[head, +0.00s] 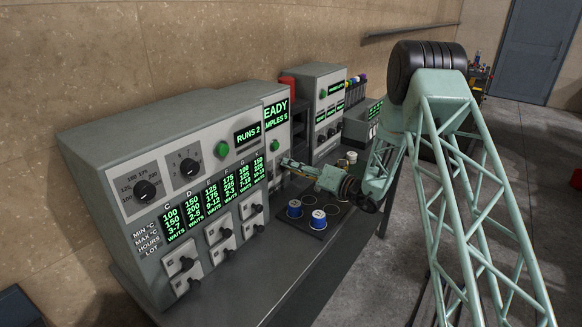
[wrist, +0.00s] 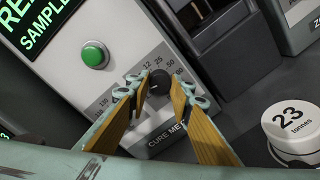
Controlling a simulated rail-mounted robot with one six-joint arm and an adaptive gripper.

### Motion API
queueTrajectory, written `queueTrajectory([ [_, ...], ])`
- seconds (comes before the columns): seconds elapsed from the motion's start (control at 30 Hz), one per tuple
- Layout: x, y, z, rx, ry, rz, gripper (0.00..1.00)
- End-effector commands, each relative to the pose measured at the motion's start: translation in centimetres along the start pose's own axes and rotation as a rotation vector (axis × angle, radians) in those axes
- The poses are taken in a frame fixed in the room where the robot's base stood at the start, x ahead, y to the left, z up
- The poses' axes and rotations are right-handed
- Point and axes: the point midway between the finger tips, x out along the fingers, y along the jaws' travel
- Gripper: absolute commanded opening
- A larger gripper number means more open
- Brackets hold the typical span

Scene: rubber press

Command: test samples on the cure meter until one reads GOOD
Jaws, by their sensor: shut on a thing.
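The cure meter (head: 277,112) is a grey box with a green-lit display (head: 275,113) reading READY and SAMPLES 5, partly cut off by the panel in front. In the wrist view its panel has a green button (wrist: 95,54), a scale with numbers and a black knob (wrist: 160,78). My gripper (head: 287,163) is at this panel, its wooden-faced fingers (wrist: 160,92) shut on the black knob. No GOOD reading is visible.
A large grey control panel (head: 120,165) with RUNS 2, dials and switches stands at the left. A white cylinder marked 23 tonnes (wrist: 293,130) is right of the fingers in the wrist view. Further grey machines (head: 318,85) stand behind. The front bench edge (head: 285,275) is clear.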

Motion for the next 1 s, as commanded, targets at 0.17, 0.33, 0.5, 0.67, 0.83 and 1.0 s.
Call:
queueTrajectory([
  [0.17,0.0,0.0,0.0,0.000,0.000,0.000,0.34],
  [0.33,0.0,0.0,0.0,-0.001,0.000,0.000,0.34],
  [0.5,-0.1,0.0,0.0,-0.001,0.000,0.000,0.34],
  [0.67,-0.6,0.0,0.0,-0.001,0.000,0.000,0.34],
  [0.83,-1.9,-0.1,0.1,0.000,0.000,-0.002,0.34],
  [1.0,-4.0,-0.1,0.1,0.001,-0.001,-0.002,0.34],
])
